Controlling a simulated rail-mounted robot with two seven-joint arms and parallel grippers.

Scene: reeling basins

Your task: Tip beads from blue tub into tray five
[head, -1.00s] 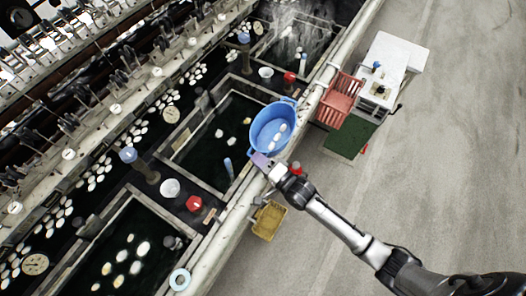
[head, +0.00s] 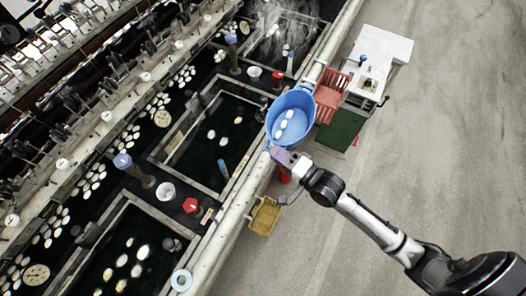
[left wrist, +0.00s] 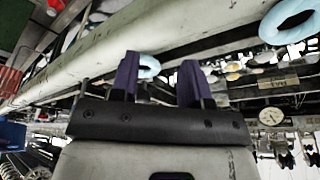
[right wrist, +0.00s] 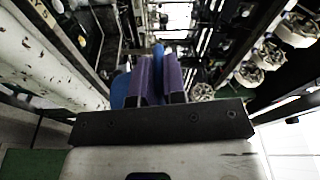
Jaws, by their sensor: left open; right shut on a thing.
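The blue tub (head: 300,104) hangs over the pale front rail in the head view, with a few white oval pieces (head: 283,124) inside. My right gripper (head: 278,155) is shut on the tub's near rim. In the right wrist view, the purple fingers (right wrist: 158,80) are close together with the blue tub (right wrist: 120,90) behind them. Dark-water basins lie to the left: a middle one (head: 188,160) and a nearer one (head: 110,228). I cannot read which is tray five. My left gripper (left wrist: 160,80) is open and empty in the left wrist view.
A red crate (head: 329,97) stands just right of the tub, beside a white table (head: 377,62). A yellow basket (head: 264,216) hangs outside the rail (head: 228,222). Grey floor at right is clear.

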